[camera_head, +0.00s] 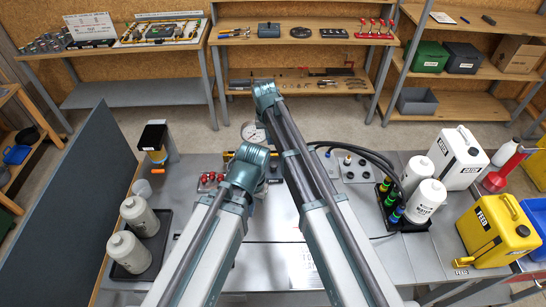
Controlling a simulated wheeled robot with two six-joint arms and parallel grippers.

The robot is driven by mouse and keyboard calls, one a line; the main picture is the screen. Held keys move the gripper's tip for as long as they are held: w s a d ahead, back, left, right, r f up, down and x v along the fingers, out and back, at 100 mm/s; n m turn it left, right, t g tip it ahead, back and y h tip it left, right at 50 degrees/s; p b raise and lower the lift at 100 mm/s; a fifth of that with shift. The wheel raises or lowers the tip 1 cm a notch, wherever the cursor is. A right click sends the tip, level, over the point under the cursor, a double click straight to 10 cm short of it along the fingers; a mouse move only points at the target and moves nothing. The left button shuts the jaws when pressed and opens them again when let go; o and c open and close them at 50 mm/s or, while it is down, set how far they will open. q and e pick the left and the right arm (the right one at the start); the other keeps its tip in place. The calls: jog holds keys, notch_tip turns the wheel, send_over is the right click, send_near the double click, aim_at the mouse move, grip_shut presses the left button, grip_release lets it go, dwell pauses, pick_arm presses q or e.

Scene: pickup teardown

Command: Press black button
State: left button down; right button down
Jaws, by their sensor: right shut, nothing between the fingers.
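A grey panel (355,175) with several small dark round buttons (348,160) lies on the workbench, right of my right arm. I cannot tell which of them is the black button. A group of red-topped parts (209,180) sits left of my left arm. My right gripper (268,118) is shut and empty at the far end of my right arm, mostly hidden by the arm's own links, over the back of the workbench and apart from the dark buttons. My left gripper is hidden behind my left arm's end.
A round gauge (251,132) stands at the bench's back edge. White bottles (141,216) stand in a black tray at left. Coloured cylinders (391,200), white containers (460,158) and a yellow can (492,232) stand at right. Black hoses (363,150) arch over the dark buttons. A blue-grey partition (75,215) borders the left.

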aim_at(273, 165)
pick_arm(q)
jog(key=shift+f, duration=0.1)
pick_arm(e)
jog(key=shift+f, duration=0.1)
